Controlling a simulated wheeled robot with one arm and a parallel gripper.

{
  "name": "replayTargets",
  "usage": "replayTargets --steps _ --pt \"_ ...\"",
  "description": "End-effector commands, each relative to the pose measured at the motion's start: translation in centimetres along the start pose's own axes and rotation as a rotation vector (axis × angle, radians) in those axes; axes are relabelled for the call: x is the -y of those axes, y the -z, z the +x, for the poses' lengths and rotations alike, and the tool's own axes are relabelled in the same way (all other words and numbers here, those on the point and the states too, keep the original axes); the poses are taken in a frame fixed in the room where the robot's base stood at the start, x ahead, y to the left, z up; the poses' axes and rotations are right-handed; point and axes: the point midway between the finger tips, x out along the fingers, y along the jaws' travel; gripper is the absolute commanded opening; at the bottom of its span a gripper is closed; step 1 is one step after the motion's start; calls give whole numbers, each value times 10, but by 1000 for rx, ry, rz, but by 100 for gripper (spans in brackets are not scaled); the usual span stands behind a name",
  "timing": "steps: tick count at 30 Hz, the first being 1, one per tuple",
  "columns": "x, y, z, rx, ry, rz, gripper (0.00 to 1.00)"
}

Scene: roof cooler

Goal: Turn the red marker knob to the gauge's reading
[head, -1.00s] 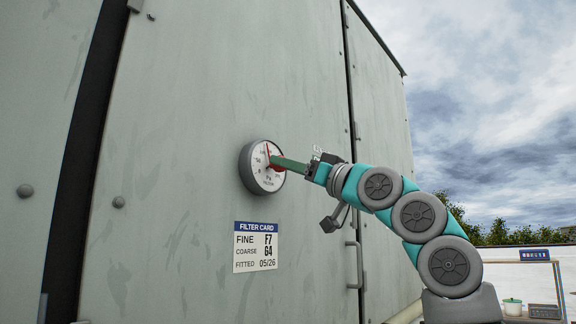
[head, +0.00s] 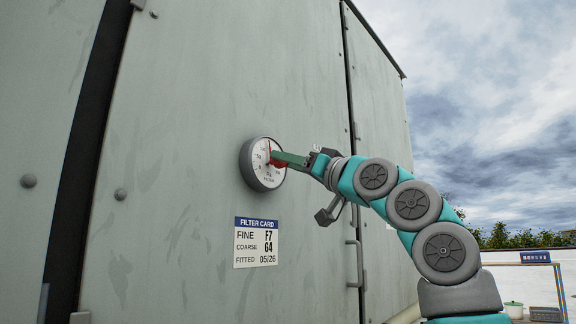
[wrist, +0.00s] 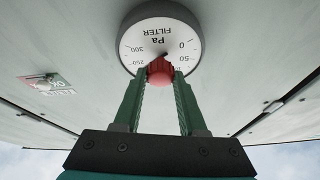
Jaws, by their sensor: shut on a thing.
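The round white-faced gauge (head: 256,172) with a grey rim is on the pale grey-green cooler panel. In the wrist view the gauge (wrist: 138,42) appears upside down, marked "Pa FILTER" with 0, 50, 250 and 300 readable. The red marker knob (wrist: 160,70) stands at the centre of its lower part there, between my fingertips. My gripper (wrist: 160,76) is shut on the knob, with a green finger on each side; in the head view my gripper (head: 277,157) reaches in from the right. The fingers and knob hide part of the dial, so I cannot read the needle clearly.
A filter card (head: 256,243) is on the panel below the gauge. A door handle (head: 356,264) and a door seam lie to the right, behind my arm. Bolts dot the panel. Open sky and a distant bench frame are at far right.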

Motion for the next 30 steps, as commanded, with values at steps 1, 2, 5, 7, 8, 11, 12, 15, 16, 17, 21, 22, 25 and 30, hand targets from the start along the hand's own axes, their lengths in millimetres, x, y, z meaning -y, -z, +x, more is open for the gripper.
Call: replayTargets --steps 1,2,5,7,8,11,12,15,16,17,21,22,25,30 --pt "0 -1 0 2 0 0 0" --pt "0 -1 0 2 0 0 0" --pt "0 -1 0 2 0 0 0" --pt "0 -1 0 2 0 0 47" --pt "0 -1 0 2 0 0 51" --pt "0 -1 0 2 0 0 62" --pt "0 -1 0 2 0 0 66" --pt "0 0 0 2 0 -1 70" --pt "0 0 0 2 0 -1 70" --pt "0 0 0 2 0 -1 70" --pt "0 -1 -1 1 1 -1 70" --pt "0 -1 -2 1 1 -1 70" --pt "0 -2 -10 0 2 -2 70" --pt "0 -3 -34 0 1 -4 70"
